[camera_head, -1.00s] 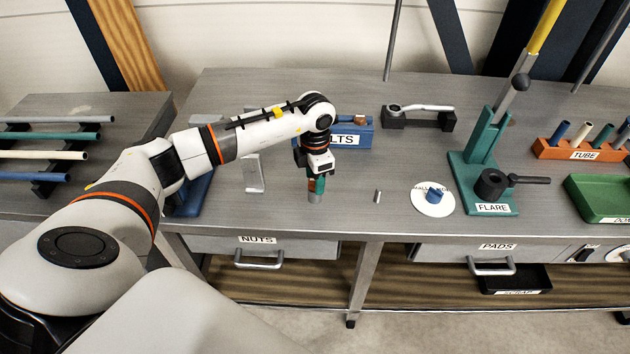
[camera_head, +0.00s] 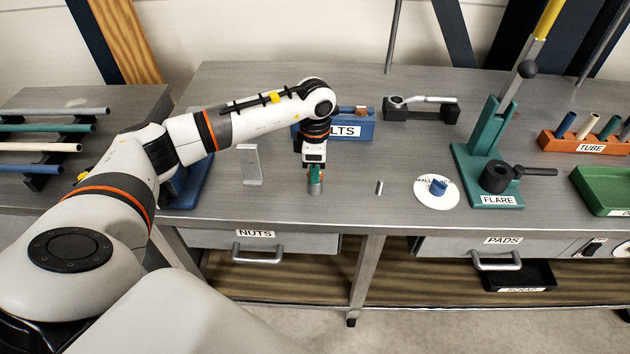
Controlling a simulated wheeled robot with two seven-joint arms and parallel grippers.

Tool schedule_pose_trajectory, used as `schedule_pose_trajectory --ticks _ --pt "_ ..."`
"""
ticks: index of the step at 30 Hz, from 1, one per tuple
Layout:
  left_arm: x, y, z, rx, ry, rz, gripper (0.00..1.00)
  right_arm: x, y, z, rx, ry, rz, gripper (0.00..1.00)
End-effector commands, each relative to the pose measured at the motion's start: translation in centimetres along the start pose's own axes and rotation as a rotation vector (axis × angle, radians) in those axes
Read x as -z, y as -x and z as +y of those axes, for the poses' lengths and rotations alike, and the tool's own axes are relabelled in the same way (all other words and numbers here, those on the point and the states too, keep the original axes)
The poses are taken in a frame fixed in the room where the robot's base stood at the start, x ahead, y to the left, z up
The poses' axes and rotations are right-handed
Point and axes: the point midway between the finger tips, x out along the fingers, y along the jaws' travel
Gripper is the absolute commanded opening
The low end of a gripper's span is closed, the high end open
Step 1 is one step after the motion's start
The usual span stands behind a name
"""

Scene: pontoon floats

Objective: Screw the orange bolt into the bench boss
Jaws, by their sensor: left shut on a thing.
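My left gripper (camera_head: 315,174) points straight down over the middle-left of the bench. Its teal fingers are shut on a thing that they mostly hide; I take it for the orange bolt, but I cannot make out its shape. A short grey upright cylinder (camera_head: 315,188), which looks like the bench boss, stands directly beneath the fingertips. The fingertips are at its top; I cannot tell how deep the bolt sits. My right gripper is not in view.
The blue bolts box (camera_head: 363,130) stands behind the gripper. A small grey pin (camera_head: 379,187) and a white disc (camera_head: 424,198) with a blue piece lie to the right. A grey upright bracket (camera_head: 251,166) is on the left. The green flare tool (camera_head: 485,165) stands farther right.

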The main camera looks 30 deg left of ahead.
Motion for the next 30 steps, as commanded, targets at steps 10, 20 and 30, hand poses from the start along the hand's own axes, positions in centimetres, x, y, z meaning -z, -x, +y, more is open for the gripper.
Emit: schedule_pose_trajectory --ticks 10,20,30 --pt "0.0 -0.2 -0.1 0.002 -0.496 -0.001 0.11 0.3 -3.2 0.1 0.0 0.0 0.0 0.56" --pt "0.0 0.0 0.0 0.001 -0.528 0.0 0.11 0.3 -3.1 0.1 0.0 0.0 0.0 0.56" --pt "0.0 -0.4 -0.1 0.004 -1.003 0.0 0.11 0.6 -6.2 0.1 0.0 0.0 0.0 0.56"
